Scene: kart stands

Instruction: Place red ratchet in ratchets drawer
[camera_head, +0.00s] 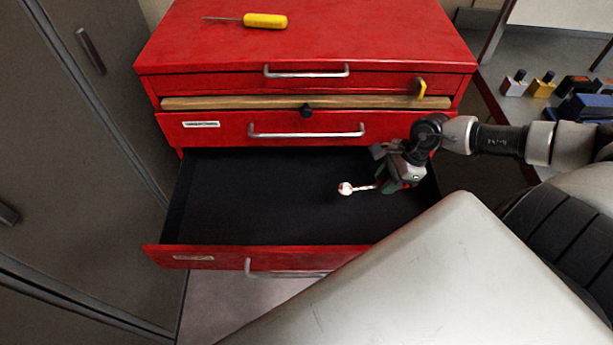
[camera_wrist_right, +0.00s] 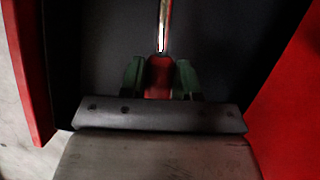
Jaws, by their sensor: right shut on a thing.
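The red ratchet (camera_head: 346,188) shows a shiny metal head and shaft in the head view, over the open drawer. Its red handle shows in the right wrist view (camera_wrist_right: 159,75), between the green fingers. My right gripper (camera_head: 387,180) is shut on this handle; it also shows in the right wrist view (camera_wrist_right: 160,82). The ratchet points left over the drawer's dark floor. I cannot tell how high above the floor it is. The open drawer (camera_head: 205,257) is red with a black, empty-looking inside; its label is too small to read. My left gripper is not in view.
The red tool cabinet (camera_head: 350,35) has a yellow screwdriver (camera_head: 265,20) on top. A shut drawer (camera_head: 220,130) sits directly above the open one. Grey lockers (camera_head: 70,150) stand close on the left. A workbench with several small items (camera_head: 570,95) is at the right.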

